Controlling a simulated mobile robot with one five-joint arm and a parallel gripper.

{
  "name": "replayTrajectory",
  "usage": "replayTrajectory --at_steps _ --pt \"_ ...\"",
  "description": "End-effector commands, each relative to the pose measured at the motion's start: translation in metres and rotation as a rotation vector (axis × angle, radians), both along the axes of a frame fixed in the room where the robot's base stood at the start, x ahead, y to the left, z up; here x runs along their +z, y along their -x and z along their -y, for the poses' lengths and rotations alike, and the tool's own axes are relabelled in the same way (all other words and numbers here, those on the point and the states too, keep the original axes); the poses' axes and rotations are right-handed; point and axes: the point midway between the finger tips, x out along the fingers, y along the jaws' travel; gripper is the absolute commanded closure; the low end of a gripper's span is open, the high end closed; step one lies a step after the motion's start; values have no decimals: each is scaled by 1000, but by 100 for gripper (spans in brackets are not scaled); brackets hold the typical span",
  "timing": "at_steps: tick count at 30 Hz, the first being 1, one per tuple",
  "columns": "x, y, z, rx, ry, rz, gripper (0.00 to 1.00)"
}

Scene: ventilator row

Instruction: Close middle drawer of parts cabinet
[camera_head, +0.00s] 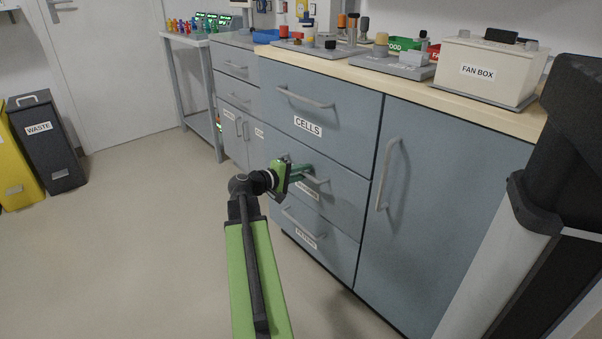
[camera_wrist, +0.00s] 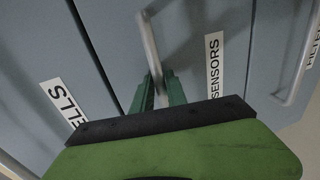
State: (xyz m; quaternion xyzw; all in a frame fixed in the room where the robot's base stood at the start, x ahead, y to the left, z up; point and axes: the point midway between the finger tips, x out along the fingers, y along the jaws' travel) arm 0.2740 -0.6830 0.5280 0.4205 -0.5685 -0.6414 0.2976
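The parts cabinet has a column of three grey-blue drawers. The middle drawer (camera_head: 337,204) looks about flush with the drawers above and below; a small gap would be hard to see. Its front, labelled SENSORS (camera_wrist: 214,66), shows in the wrist view. Its grey bar handle (camera_head: 319,181) also shows in the wrist view (camera_wrist: 148,42). My gripper (camera_head: 302,173) is at this handle, its two green fingers (camera_wrist: 158,88) on either side of the bar. They look shut on it with little gap. The fingers partly hide the handle and the label in the head view.
Above is the CELLS drawer (camera_head: 325,118); below is the bottom drawer (camera_head: 315,240). A tall cabinet door (camera_head: 420,200) stands to the right. The counter (camera_head: 352,72) carries a fan box (camera_head: 478,72) and trays. Open floor (camera_head: 120,240) lies left, with waste bins (camera_head: 48,145) farther off.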

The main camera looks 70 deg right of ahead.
Motion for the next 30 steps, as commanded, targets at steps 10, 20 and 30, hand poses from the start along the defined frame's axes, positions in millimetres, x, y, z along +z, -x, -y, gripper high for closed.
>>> replayTrajectory --at_steps 10,20,30 --pt "1 -2 -2 0 2 -3 66" --pt "1 -3 -3 1 1 -3 66" --pt "8 -16 -28 5 0 -1 66"
